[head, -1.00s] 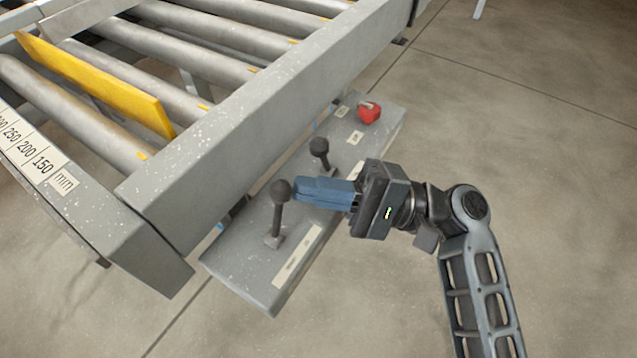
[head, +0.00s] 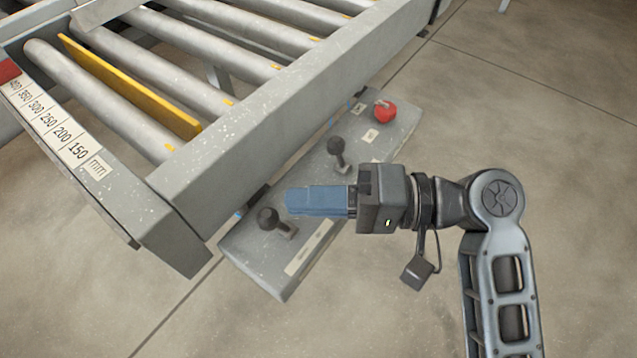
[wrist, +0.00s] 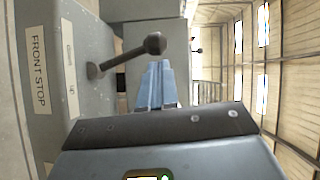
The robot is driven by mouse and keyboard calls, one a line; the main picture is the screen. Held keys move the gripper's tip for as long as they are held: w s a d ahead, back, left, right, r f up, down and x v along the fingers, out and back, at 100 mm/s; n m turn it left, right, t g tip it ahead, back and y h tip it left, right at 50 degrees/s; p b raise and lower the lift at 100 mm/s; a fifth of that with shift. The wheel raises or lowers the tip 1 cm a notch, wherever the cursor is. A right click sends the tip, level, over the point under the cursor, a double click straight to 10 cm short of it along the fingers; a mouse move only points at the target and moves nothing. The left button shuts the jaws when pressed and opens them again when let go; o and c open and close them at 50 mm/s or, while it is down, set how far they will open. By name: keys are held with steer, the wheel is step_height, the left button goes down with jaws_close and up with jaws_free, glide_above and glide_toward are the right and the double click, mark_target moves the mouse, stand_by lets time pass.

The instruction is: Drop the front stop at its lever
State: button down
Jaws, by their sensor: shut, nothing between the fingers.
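The near lever (head: 268,218), with a dark ball knob, leans over to the left on the grey control box. In the wrist view, the lever (wrist: 155,43) stands out from the box beside a label (wrist: 38,70) reading FRONT STOP. The yellow stop plate (head: 130,85) lies between rollers, with only a narrow strip showing above them. My gripper (head: 287,201) is shut and empty, its blue fingers just right of and above the knob in the head view. In the wrist view, the fingertips (wrist: 158,65) look apart from the knob.
A second lever (head: 337,146) and a red button (head: 384,110) sit farther along the control box (head: 270,262). The grey conveyor side rail (head: 290,100) runs above the box. A millimetre scale (head: 62,132) and a red block (head: 8,70) are at left. Floor at right is open.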

steer(key=shift+s+a+n+h, duration=0.3)
steer(key=shift+s+n+h, duration=0.1)
steer(key=shift+n, duration=0.2)
stand_by(0.3)
